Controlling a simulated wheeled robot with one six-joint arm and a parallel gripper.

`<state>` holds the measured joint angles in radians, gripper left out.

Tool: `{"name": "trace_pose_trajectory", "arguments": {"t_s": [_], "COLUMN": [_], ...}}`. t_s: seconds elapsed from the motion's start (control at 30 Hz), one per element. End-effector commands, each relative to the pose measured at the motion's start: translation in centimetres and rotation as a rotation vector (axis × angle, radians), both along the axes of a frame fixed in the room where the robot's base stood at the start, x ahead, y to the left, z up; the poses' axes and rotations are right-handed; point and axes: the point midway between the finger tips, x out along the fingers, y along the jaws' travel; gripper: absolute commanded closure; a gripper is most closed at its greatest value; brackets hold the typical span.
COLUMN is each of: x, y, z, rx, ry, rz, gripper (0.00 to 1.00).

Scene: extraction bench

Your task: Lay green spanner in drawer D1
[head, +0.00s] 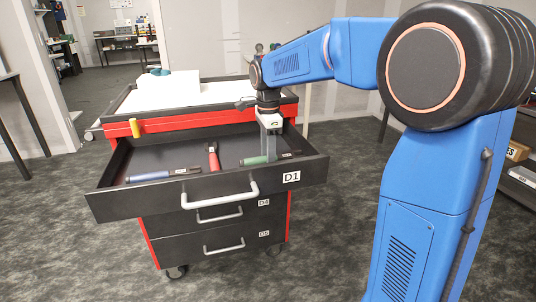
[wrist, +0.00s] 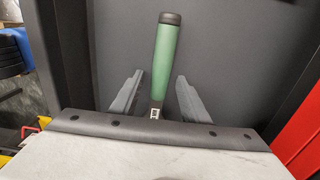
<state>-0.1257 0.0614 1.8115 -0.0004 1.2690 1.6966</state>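The green spanner (head: 254,161) lies in the open drawer D1 (head: 291,177), toward its right side. Its green handle also shows in the wrist view (wrist: 167,52), against the dark drawer floor. The spanner's other end is hidden there by my gripper's body. My gripper (head: 270,154) points down into the drawer over the spanner. In the wrist view my gripper (wrist: 160,78) is open, with one finger on each side of the spanner and a gap on both sides.
A blue-handled tool (head: 150,176) lies at the left in the drawer, and a red-handled tool (head: 213,158) in the middle. The drawer walls surround my gripper. Closed drawers D4 (head: 222,217) and D5 (head: 222,247) are below. A yellow object (head: 135,128) stands at the cabinet's left edge.

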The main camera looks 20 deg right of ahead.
Motion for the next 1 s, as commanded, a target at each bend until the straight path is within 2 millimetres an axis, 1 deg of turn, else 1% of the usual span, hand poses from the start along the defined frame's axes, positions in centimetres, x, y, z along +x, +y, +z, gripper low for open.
{"name": "trace_pose_trajectory", "arguments": {"t_s": [0.17,0.27,0.37,0.7,0.9,1.0], "x": [0.0,0.1,0.1,0.1,0.1,0.0], "y": [0.0,0.0,0.0,0.0,0.0,0.0], "z": [0.2,0.9,2.3,8.7,11.3,11.9], "rx": [0.0,0.0,0.0,0.0,0.0,0.0], "ry": [-0.001,-0.003,-0.003,-0.004,-0.002,-0.001], "rz": [0.0,0.0,0.0,0.0,0.0,0.0], "gripper": [0.58,0.58,0.58,0.58,0.58,0.58]}}
